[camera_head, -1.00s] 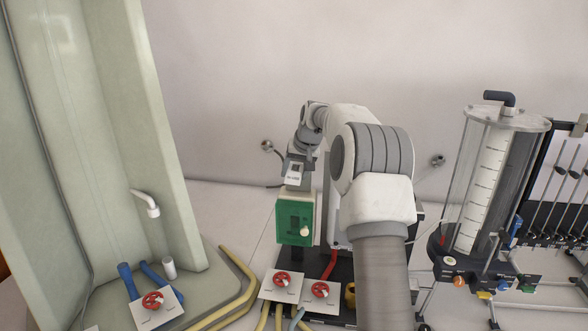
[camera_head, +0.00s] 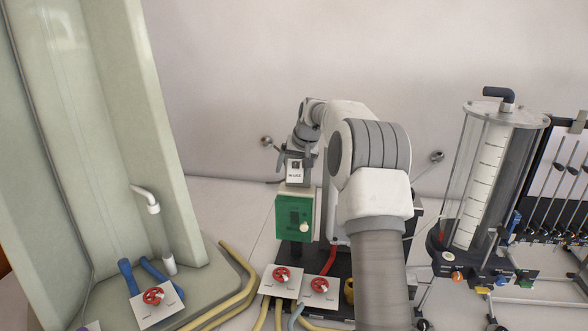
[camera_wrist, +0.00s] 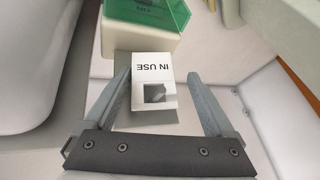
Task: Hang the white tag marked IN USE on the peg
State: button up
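The white tag marked IN USE (camera_head: 295,174) is just above the green-fronted box in the head view. In the wrist view, the tag (camera_wrist: 153,72) reads upside down, with a small dark patch in its lower part. My gripper (camera_wrist: 159,73) is open, one finger on each side of the tag with a gap to both edges. In the head view, my gripper (camera_head: 295,167) has its fingers apart around the tag. I cannot make out the peg clearly, nor how the tag is held up.
The green box (camera_head: 294,216) stands directly below the tag. Valve plates with red handwheels (camera_head: 281,275) and yellow hoses (camera_head: 236,290) are in front. A pale green panel (camera_head: 165,120) rises on the left; a clear cylinder apparatus (camera_head: 492,170) stands on the right.

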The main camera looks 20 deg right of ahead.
jog(key=shift+s+d, duration=0.1)
jog(key=shift+d, duration=0.15)
jog(key=shift+s+r, duration=0.1)
jog(key=shift+r, duration=0.25)
jog(key=a+b+v, duration=0.1)
jog(key=b+v, duration=0.1)
jog(key=v, duration=1.5)
jog(key=s+a+n+b, duration=0.2)
jog(key=s+a, duration=0.6)
jog(key=a, duration=0.2)
jog(key=s+a+f, duration=0.3)
jog(key=s+f, duration=0.2)
jog(key=s, duration=0.4)
jog(key=s+a+f+n+b, duration=0.1)
jog(key=s+a+f, duration=0.2)
jog(key=s, duration=0.7)
jog(key=s+a+f+n, duration=0.1)
jog(key=s+a+f, duration=0.3)
jog(key=s+f, duration=0.3)
jog(key=s, duration=0.2)
jog(key=shift+s, duration=0.3)
